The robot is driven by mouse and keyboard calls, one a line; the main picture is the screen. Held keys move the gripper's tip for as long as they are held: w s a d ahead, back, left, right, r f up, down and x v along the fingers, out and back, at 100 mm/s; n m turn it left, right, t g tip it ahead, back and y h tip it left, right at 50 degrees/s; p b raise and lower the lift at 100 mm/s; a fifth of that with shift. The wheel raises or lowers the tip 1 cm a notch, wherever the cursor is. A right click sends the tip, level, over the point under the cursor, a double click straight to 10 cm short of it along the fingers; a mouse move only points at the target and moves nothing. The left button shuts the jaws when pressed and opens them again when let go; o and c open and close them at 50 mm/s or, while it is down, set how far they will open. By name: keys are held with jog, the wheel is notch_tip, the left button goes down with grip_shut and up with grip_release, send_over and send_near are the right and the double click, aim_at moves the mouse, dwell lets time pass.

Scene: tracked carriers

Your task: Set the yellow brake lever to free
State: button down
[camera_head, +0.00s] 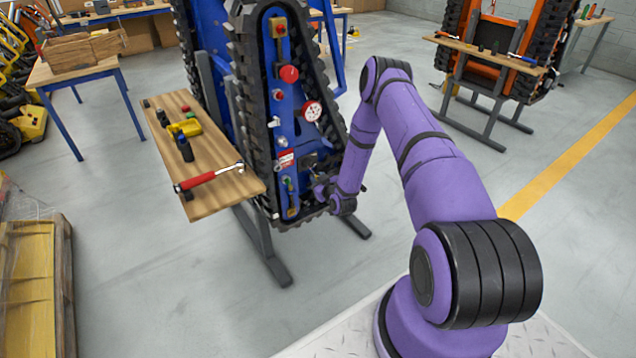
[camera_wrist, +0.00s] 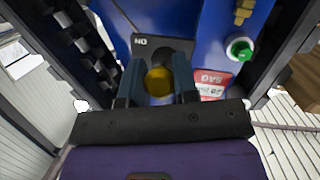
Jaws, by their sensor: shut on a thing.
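The yellow brake lever (camera_wrist: 158,82) shows in the wrist view as a round yellow knob in front of a dark plate (camera_wrist: 178,47) on the blue carrier panel. The plate bears a label that appears upside down and seems to read "ON". My gripper (camera_wrist: 158,74) is shut on the yellow lever, one finger on each side of it. In the head view my gripper (camera_head: 318,188) is at the lower right of the tracked blue carrier (camera_head: 283,130). The lever cannot be made out there, and its exact setting cannot be told.
The panel also carries a red knob (camera_head: 289,74), a round gauge (camera_head: 312,111) and a green button (camera_wrist: 240,49). Black tracks flank the panel. A wooden shelf with tools (camera_head: 222,192) juts out left of the carrier.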

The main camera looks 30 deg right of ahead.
aim_at(318, 175)
notch_tip(318, 175, up, 4)
jog(key=g, duration=0.4)
jog(key=shift+s+f+n+g, duration=0.1)
jog(key=shift+f+n+g, duration=0.05)
jog(key=shift+n+g, duration=0.15)
jog(key=shift+w+r+g, duration=0.2)
jog(key=shift+r+g, duration=0.5)
jog(key=shift+g, duration=0.4)
jog(key=shift+w+r+g, duration=0.2)
jog(key=shift+r+g, duration=0.5)
jog(key=shift+g, duration=0.4)
jog(key=c, duration=0.9)
grip_release()
jog(key=v, duration=1)
jog(key=shift+s+r, duration=0.2)
jog(key=shift+r, duration=0.15)
